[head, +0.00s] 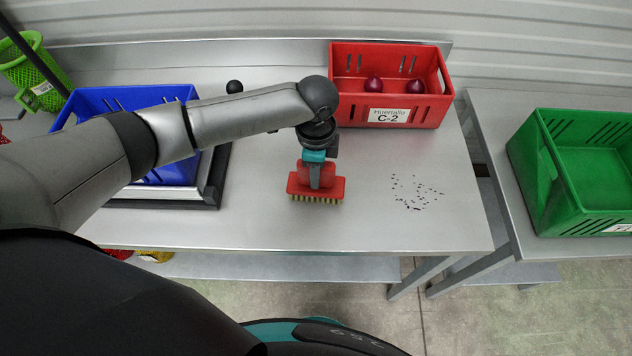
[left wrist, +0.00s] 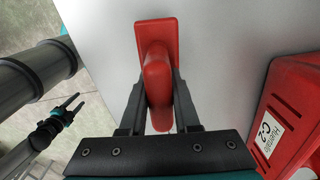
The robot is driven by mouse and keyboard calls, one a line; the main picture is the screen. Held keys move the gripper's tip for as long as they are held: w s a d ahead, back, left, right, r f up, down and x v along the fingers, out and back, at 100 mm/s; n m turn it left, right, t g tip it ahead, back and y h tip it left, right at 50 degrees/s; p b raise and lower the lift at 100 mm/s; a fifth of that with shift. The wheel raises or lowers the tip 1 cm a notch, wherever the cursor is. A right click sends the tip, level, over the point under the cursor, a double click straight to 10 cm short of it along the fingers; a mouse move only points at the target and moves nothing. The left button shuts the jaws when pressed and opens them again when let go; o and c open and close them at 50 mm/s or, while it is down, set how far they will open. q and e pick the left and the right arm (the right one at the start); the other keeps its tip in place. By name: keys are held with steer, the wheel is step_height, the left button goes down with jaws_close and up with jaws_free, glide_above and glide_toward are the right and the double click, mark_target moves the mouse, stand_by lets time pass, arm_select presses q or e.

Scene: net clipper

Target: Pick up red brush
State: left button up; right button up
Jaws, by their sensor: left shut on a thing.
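The red brush (head: 330,190) with tan bristles is upright on the steel table, bristles down, at the middle of the head view. I cannot tell whether the bristles touch the table. My left gripper (head: 315,178) comes down from above and is shut on the brush's handle. In the left wrist view the red brush (left wrist: 157,40) lies between the two dark fingers of my left gripper (left wrist: 158,85), one on each side. My right gripper (left wrist: 66,108) shows at the left of the left wrist view, its two fingers apart and empty.
Dark specks (head: 415,192) lie on the table right of the brush. A red crate (head: 440,110) labelled C-2 with onions stands behind. A blue crate (head: 95,98) sits at the left on a dark-framed base. A green crate (head: 585,200) is on another table at the right.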

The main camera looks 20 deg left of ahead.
arm_select(q)
jaws_close()
stand_by(0.8)
